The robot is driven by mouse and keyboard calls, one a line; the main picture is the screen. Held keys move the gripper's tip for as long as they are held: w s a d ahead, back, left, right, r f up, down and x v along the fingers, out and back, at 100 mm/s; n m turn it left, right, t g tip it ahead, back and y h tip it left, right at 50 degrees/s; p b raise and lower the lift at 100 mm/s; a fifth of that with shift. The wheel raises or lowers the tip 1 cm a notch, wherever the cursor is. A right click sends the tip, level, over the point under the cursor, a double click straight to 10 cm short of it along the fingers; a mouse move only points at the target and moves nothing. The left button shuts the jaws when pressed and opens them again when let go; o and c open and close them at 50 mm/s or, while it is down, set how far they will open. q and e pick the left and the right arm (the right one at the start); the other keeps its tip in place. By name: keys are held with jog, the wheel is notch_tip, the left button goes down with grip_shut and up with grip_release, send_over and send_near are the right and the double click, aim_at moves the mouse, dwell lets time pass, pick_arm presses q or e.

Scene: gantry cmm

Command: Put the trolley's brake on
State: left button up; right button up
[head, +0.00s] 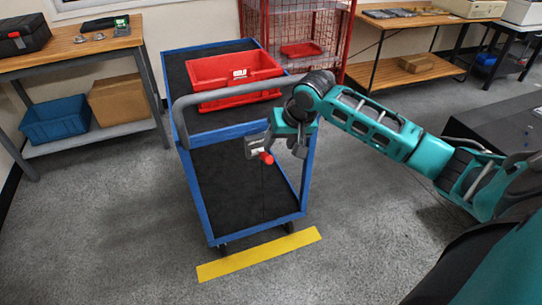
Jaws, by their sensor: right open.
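The trolley (203,205) has a blue frame and black decks, with a grey push handle (215,93) at its near end. A small grey bracket with a red-ended lever (266,157), which looks like the brake, sits at the near right of the trolley, below the handle. My right gripper (285,143) points down just right of and above this lever. It is open and appears empty; I cannot tell whether a finger touches the lever. The wrist hides part of the handle's right end. My left gripper is not in view.
A red bin (233,93) sits on the trolley's upper deck. A yellow floor strip (260,255) lies at its near end. A workbench (75,50) stands left, a red wire cage (345,35) behind. The floor at the lower left is clear.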

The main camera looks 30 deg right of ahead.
aim_at(270, 157)
jog(key=b+x, duration=0.1)
jog(key=x, duration=0.7)
jog(key=b+x, duration=0.1)
jog(key=x, duration=0.3)
jog(key=shift+w+d+b, duration=0.15)
jog(key=shift+d+b, duration=0.15)
jog(key=shift+d, duration=0.05)
grip_shut()
